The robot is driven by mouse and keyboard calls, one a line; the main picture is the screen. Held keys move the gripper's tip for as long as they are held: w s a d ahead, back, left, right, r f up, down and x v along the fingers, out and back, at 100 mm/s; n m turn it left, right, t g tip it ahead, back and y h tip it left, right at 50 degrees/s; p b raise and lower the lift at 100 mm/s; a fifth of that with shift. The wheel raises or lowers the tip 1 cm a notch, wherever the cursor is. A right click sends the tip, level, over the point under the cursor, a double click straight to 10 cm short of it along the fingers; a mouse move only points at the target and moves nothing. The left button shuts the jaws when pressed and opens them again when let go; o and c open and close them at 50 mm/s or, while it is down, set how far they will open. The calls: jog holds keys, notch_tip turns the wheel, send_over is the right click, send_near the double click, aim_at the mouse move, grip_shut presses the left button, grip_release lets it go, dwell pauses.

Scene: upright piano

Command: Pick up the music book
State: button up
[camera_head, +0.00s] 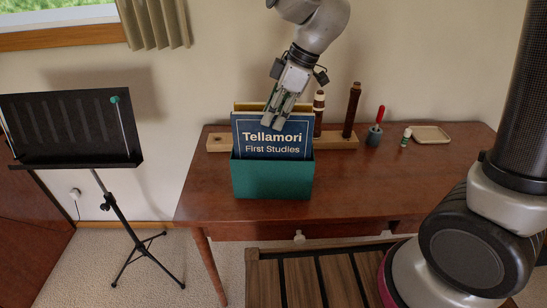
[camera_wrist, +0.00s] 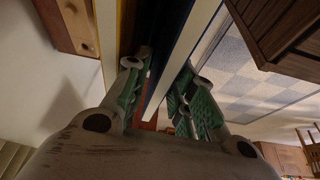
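The music book (camera_head: 272,140) has a dark blue cover reading "Tellamori First Studies". It stands upright in a teal holder (camera_head: 271,180) on the wooden table, its lower part hidden. My gripper (camera_head: 279,116) points down at the book's top edge, with a finger in front of the cover. In the wrist view, the book's blue cover and pale page edge (camera_wrist: 181,50) run between the two green-padded fingers (camera_wrist: 164,98). The fingers are apart, with a gap showing beside the right one. Contact with the book is not clear.
A yellow-edged book (camera_head: 250,106) stands behind the blue one. A wooden stand (camera_head: 340,140) with dark instrument pieces, a red-handled tool (camera_head: 378,122), a small bottle (camera_head: 406,137) and a tray (camera_head: 431,134) are to the right. A music stand (camera_head: 75,128) is at left. The table front is clear.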

aim_at(267, 131)
jog(key=shift+x, duration=2.6)
jog(key=shift+s+a+f, duration=0.1)
jog(key=shift+s+f, duration=0.05)
jog(key=shift+f, duration=0.1)
jog(key=shift+c, duration=0.2)
grip_shut()
